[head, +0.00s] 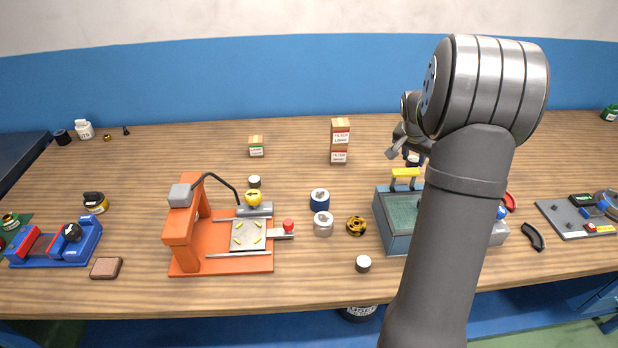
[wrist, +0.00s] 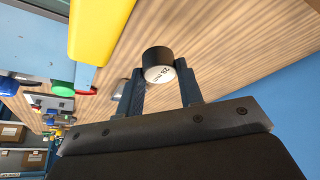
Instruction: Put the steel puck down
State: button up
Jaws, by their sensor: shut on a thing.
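My gripper (wrist: 160,84) is shut on the steel puck (wrist: 157,57), a short dark cylinder with a pale end face lettered "28 mm". The puck sits between the two fingertips in the wrist view, with the wooden bench top behind it. In the head view my gripper (head: 401,146) is over the back right of the bench, behind the teal box, and the puck (head: 413,161) shows small beneath it. I cannot tell whether the puck touches the wood.
A teal box (head: 394,235) with a yellow handle (head: 405,173) stands just in front, partly hidden by my arm. Stacked filter cartons (head: 340,140) stand to the left. An orange press (head: 187,235) and several small pucks lie further left. Bare wood surrounds the cartons.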

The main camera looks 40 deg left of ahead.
jog(key=s+a+n+g+y, duration=0.1)
jog(key=s+a+n+y, duration=0.2)
jog(key=s+a+n, duration=0.9)
jog(key=s+a+f+m, duration=0.1)
jog(key=s+a+f, duration=0.1)
jog(key=a, duration=0.3)
jog(key=s+a+f+m, duration=0.1)
jog(key=s+a+f, duration=0.1)
jog(key=a, duration=0.4)
jog(key=s+a+f+m, duration=0.1)
jog(key=s+a+f, duration=0.1)
jog(key=a, duration=0.3)
jog(key=shift+s+a+f, duration=0.2)
jog(key=shift+s+a, duration=0.2)
jog(key=shift+s, duration=0.05)
jog(key=shift+a+f, duration=0.2)
jog(key=shift+f, duration=1.9)
jog(key=shift+f, duration=0.1)
jog(key=o, duration=1.1)
jog(key=shift+f, duration=0.1)
jog(key=shift+c, duration=0.2)
jog(key=v, duration=1.2)
jog(key=shift+r, duration=0.25)
